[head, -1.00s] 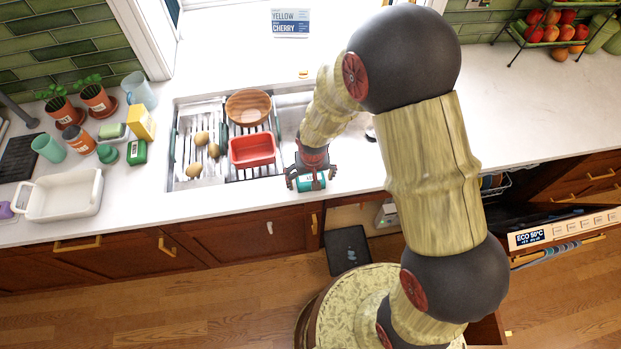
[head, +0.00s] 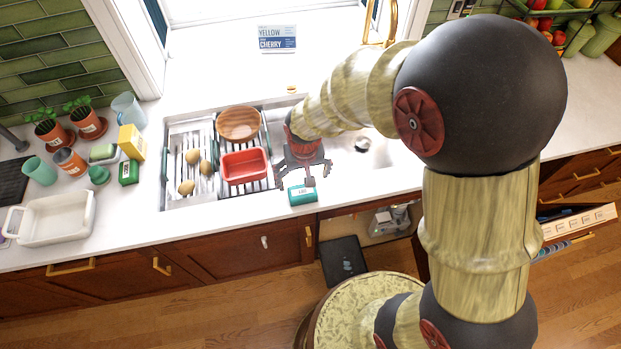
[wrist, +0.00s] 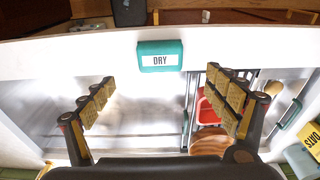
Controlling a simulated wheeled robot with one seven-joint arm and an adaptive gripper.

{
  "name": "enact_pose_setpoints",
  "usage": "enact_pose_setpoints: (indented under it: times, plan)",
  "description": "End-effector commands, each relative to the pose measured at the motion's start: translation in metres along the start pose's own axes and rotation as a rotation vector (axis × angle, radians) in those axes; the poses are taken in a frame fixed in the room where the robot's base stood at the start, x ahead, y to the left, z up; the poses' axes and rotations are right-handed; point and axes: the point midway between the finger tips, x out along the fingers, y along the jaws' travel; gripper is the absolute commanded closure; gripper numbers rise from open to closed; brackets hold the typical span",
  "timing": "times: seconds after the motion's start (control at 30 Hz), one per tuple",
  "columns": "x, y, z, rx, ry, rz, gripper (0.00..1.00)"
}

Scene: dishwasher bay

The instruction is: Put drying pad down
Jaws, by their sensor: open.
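The drying pad (head: 302,194) is a small teal block with a white label. It lies flat on the strip of white counter between the sink and the counter's front edge. In the wrist view the pad (wrist: 160,57) shows its label "DRY" and stands clear of both fingers. My gripper (head: 305,176) is open and empty, just behind and above the pad, toward the sink. In the wrist view my gripper's fingers (wrist: 160,88) are spread wide with only the sink basin between them.
Left of my gripper, a red tub (head: 244,167) and a wooden bowl (head: 238,123) sit on the sink rack, with several potatoes (head: 192,157) beside them. A white dish (head: 52,218) stands at the counter's left. The cabinet below the sink is open. A dark mat (head: 344,258) lies below.

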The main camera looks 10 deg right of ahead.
Motion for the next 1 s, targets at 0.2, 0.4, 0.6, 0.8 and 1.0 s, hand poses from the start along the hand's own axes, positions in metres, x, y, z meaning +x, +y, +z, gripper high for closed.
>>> enact_pose_setpoints:
  times: [0.2,0.4,0.6,0.8,1.0]
  plan:
    - [-0.015,0.004,-0.001,0.002,0.014,-0.002,0.13]
    - [-0.085,0.027,0.004,0.009,0.084,-0.011,0.13]
    - [-0.163,0.056,0.031,0.012,0.167,-0.014,0.13]
    - [-0.225,0.079,0.073,0.011,0.252,-0.011,0.13]
    - [-0.261,0.093,0.115,0.007,0.316,-0.002,0.13]
